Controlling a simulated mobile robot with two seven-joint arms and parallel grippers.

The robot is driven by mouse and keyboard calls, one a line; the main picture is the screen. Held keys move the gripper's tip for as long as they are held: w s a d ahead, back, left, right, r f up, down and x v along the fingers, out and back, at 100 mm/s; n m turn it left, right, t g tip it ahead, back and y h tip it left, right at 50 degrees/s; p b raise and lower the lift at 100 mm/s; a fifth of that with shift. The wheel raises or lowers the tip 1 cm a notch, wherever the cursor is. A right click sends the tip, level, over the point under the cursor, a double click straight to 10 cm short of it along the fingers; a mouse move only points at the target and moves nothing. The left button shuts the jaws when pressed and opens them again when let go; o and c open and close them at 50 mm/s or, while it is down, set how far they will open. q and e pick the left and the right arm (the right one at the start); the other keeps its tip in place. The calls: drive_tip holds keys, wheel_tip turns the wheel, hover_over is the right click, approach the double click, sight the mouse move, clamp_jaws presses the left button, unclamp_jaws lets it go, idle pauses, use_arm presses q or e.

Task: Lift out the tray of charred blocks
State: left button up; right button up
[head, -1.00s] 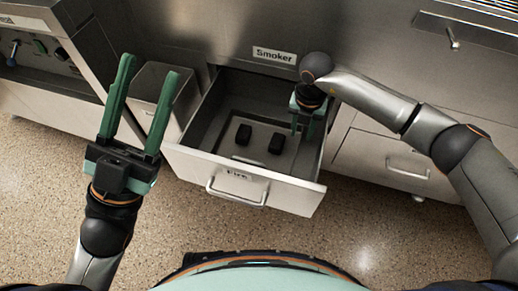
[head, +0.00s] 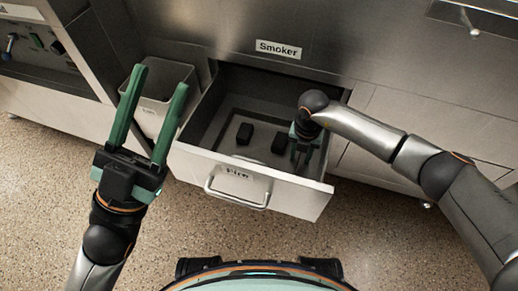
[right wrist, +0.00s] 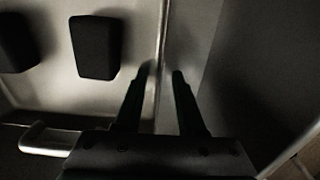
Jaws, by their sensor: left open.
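A shallow grey tray (head: 262,138) lies inside the open drawer (head: 272,186) under the Smoker sign. Two charred black blocks (head: 245,134) (head: 280,143) lie on it, apart from each other. My right gripper (head: 302,160) is down in the drawer at the tray's right side. In the right wrist view its fingers (right wrist: 163,72) are apart, with the tray's thin rim (right wrist: 162,45) running between them; whether either finger touches it I cannot tell. Both blocks also show there, left of the fingers. My left gripper (head: 161,80) is open and empty, pointing up, left of the drawer.
A grey open bin (head: 158,112) stands left of the drawer, behind my left gripper. The drawer's front has a bar handle (head: 236,200). A closed cabinet front (head: 385,115) lies to the right. The speckled floor before the drawer is clear.

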drive_tip(key=shift+r, duration=0.1)
clamp_jaws()
idle(1.2)
drive_tip(key=shift+w+r, duration=0.1)
